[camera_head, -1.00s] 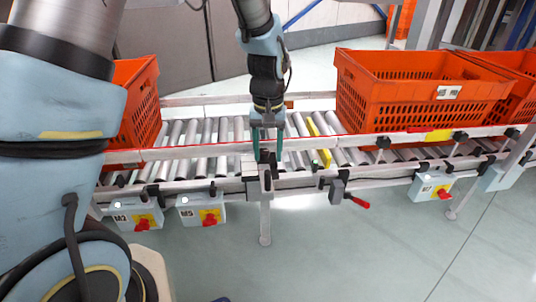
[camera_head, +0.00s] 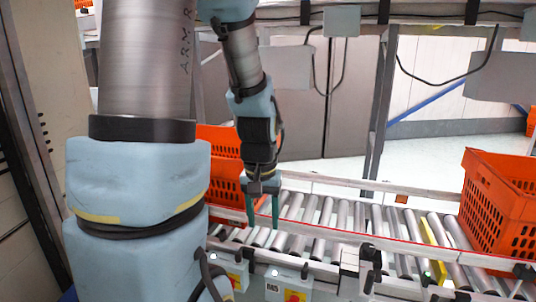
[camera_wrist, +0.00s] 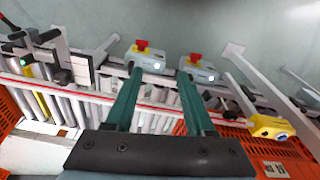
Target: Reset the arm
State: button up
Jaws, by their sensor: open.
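My gripper (camera_head: 262,208) hangs down from my arm near the middle of the head view. Its two green fingers are apart with nothing between them. It is in front of the left orange tote and over the near side of the roller conveyor (camera_head: 312,212). In the wrist view my gripper (camera_wrist: 156,92) also shows open and empty, with conveyor rollers and the front rail behind its fingers.
An orange tote (camera_head: 222,142) stands at the left, partly hidden by my arm. Another orange tote (camera_head: 500,205) stands at the right edge. Control boxes with red knobs (camera_head: 292,296) hang below the front rail. Metal posts (camera_head: 381,105) rise behind.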

jog(key=s+a+r+n, duration=0.1)
jog(key=s+a, duration=0.2)
jog(key=a, duration=0.3)
notch_tip(320, 180, up, 16)
jog(key=p, duration=1.6)
jog(key=shift+w+d, duration=0.15)
jog(key=shift+w, duration=0.2)
jog(key=shift+o, duration=0.2)
dwell(0.5)
